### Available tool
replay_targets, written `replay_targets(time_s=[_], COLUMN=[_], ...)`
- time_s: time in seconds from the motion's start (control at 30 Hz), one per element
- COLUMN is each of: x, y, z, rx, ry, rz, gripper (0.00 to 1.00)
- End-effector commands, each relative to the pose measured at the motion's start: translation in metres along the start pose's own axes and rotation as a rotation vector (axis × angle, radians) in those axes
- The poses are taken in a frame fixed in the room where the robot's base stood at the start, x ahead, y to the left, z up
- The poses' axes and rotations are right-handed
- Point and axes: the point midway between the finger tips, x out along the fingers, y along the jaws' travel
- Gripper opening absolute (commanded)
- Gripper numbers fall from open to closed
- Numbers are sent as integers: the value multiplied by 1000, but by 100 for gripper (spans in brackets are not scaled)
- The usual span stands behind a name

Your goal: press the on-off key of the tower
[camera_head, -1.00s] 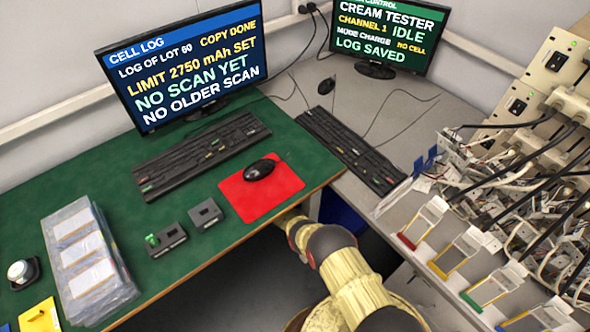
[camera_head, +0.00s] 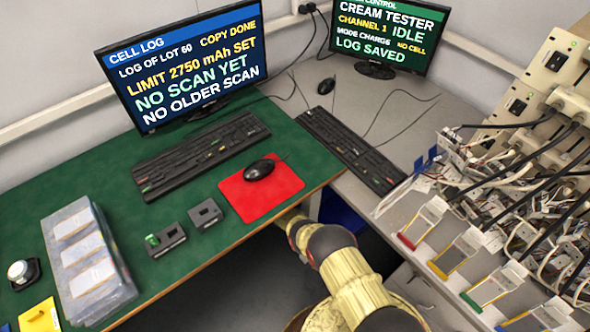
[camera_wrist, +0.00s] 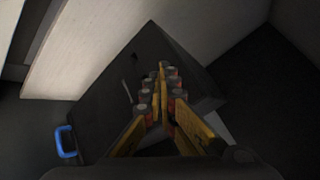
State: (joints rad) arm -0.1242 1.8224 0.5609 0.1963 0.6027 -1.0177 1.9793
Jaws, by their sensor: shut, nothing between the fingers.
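In the wrist view a dark box (camera_wrist: 105,98), which looks like the tower, stands tilted in the picture beneath and around my gripper (camera_wrist: 162,68). A small dark mark (camera_wrist: 134,56) and a short pale slit (camera_wrist: 127,92) show on its face; I cannot tell whether either is the on-off key. My gripper's yellow fingers are together and empty, and their tips lie over the dark face in the picture. Touching or apart, I cannot tell. In the head view my arm reaches under the green desk (camera_head: 205,262), and the gripper and tower are hidden there.
A blue handle-like thing (camera_wrist: 66,143) is at the lower left of the wrist view, and a pale panel (camera_wrist: 85,50) is behind the box. Above are a keyboard (camera_head: 200,155), a mouse on a red mat (camera_head: 287,190) and the cell log screen (camera_head: 185,60). A crowded tester rack (camera_head: 530,190) stands right.

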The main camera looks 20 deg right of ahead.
Motion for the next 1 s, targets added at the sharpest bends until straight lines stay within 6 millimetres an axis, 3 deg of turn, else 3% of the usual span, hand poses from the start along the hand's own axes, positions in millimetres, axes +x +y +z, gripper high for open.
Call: replay_targets(time_s=[1.0], x=[6], y=[-5], z=[-4], rx=[0], ry=[0], rz=[0], gripper=[0])
